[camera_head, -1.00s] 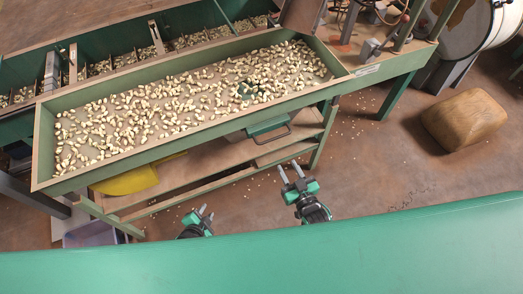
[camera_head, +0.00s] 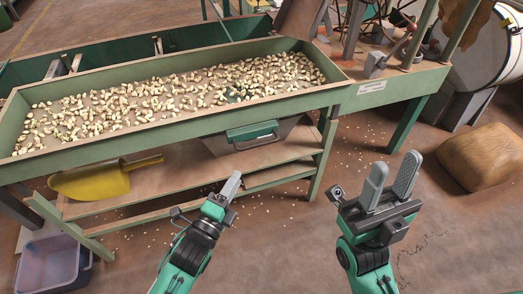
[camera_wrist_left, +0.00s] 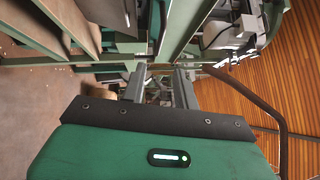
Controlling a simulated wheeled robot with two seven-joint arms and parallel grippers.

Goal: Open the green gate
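The green gate (camera_head: 252,132) is a green plate with a dark bar handle. It sits under the front edge of the nut tray, near its right end, and looks shut. My left gripper (camera_head: 231,187) is below and in front of it, apart from it, pointing up toward it. Its fingers stand apart with nothing between them in the left wrist view (camera_wrist_left: 161,86). My right gripper (camera_head: 392,182) is open and empty, farther right over the floor. I cannot make out the gate in the left wrist view.
The long green tray (camera_head: 190,123) holds many pale nuts. Below are a wooden shelf (camera_head: 150,190), a yellow scoop (camera_head: 92,182) and a bluish bin (camera_head: 50,265). A table leg (camera_head: 322,160) stands right of the gate. A brown sack (camera_head: 485,157) lies at right.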

